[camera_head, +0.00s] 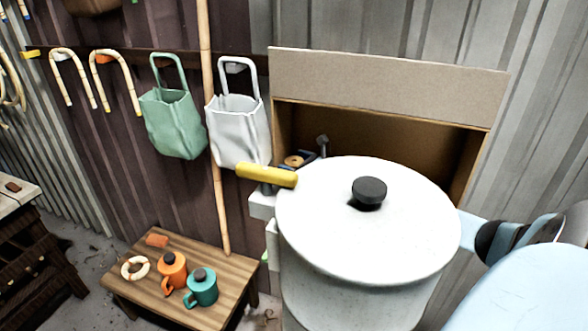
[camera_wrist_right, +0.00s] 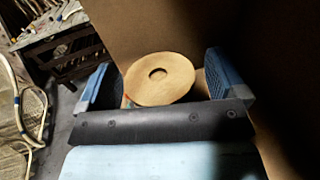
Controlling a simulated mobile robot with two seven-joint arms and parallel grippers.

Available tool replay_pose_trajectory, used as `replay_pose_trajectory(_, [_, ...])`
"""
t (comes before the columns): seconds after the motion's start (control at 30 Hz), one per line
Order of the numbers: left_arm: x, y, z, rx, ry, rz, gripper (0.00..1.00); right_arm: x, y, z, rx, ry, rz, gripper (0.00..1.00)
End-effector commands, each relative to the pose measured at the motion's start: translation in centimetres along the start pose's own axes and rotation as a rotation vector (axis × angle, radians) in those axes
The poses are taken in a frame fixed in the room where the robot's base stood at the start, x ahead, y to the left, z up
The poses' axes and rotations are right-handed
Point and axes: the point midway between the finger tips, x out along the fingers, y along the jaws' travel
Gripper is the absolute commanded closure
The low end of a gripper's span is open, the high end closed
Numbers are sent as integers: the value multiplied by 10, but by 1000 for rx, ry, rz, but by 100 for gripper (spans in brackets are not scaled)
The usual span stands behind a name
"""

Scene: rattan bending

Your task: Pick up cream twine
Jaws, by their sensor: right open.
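The cream twine (camera_wrist_right: 177,68) is a flat, round, tan roll with a dark centre hole. In the right wrist view it lies between the two blue-grey fingers of my right gripper (camera_wrist_right: 160,82), which is open. I cannot tell whether either finger touches the roll. In the head view only a small part of the twine (camera_head: 292,161) shows, beside the dark parts of my right gripper (camera_head: 306,157). A large white lidded pot hides most of the gripper and forearm. My left gripper is not in view.
The white pot (camera_head: 315,225) has a black knob and yellow handle. Behind it stands an open brown box (camera_head: 388,88). A low wooden table (camera_head: 222,262) holds an orange mug (camera_head: 173,268) and a teal mug (camera_head: 203,288). Green (camera_head: 172,125) and white (camera_head: 238,130) bags hang on the wall.

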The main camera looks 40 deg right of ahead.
Motion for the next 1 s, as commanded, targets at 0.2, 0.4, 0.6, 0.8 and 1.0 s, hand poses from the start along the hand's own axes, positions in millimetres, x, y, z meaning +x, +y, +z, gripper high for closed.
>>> replay_pose_trajectory(0.2, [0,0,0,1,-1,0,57,6,0,0,0,0,1,8])
replay_pose_trajectory(0.4, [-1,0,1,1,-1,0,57,6,0,0,0,0,1,22])
replay_pose_trajectory(0.6, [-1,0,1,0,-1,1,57,6,0,0,0,0,1,63])
replay_pose_trajectory(0.8, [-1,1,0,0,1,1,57,6,0,0,0,0,1,64])
replay_pose_trajectory(1.0, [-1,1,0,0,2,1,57,6,0,6,-3,0,1,64])
